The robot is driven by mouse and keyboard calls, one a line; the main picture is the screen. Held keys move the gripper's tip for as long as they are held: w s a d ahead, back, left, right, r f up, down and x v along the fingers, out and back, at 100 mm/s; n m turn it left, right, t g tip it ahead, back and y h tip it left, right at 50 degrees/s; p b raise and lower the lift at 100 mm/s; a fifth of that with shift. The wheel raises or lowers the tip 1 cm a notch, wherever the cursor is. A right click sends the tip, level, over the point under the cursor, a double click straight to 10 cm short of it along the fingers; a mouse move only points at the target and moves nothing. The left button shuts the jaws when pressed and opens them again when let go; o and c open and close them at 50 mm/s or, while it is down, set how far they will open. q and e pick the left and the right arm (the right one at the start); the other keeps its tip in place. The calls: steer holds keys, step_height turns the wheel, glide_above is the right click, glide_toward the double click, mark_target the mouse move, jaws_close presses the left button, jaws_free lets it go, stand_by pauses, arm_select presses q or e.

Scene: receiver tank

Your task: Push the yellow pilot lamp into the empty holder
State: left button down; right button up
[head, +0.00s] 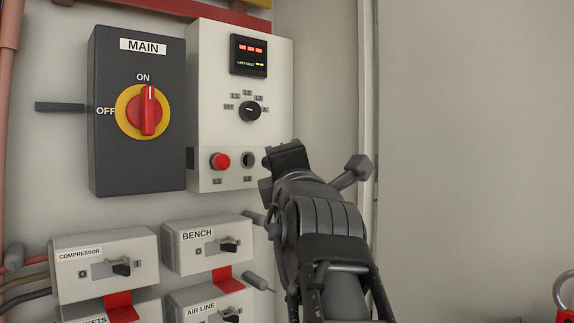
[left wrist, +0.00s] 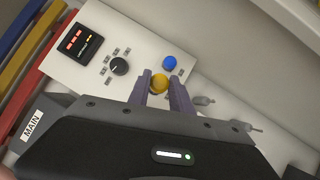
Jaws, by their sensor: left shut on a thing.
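The yellow pilot lamp (left wrist: 160,84) is between the fingertips of my left gripper (left wrist: 158,88), which is shut on it. It is hidden in the head view. The empty holder (head: 248,160) is a dark round opening on the lower part of the white panel (head: 211,105), right of a red lamp (head: 220,161). In the head view, my left gripper (head: 270,165) is just right of the holder, near the panel. In the wrist view, the lamp appears in front of the lamp row; the gap to the holder cannot be judged. My right gripper is not in view.
A blue lamp (left wrist: 169,62) sits beyond my fingers on the panel. A rotary knob (head: 249,111) and a display (head: 248,56) are above. The dark MAIN switch box (head: 105,110) stands left. Several labelled switch boxes, including BENCH (head: 185,251), are below. Bare wall lies right.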

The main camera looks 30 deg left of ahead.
mark_target(265, 165)
arm_select(q)
steer(key=shift+w+a+p, duration=0.2)
steer(key=shift+w+a, duration=0.05)
steer(key=shift+a, duration=0.55)
steer(key=shift+w+a+p, duration=0.2)
steer(key=shift+a, duration=0.6)
steer(key=shift+w+a, duration=0.3)
steer(key=shift+a, duration=0.65)
steer(key=shift+w+a+r, duration=0.1)
steer(key=shift+w+a, duration=0.1)
steer(key=shift+a, duration=0.4)
steer(key=shift+w+a, duration=0.15)
steer(key=shift+a, duration=0.4)
steer(key=c, duration=1.1)
jaws_free()
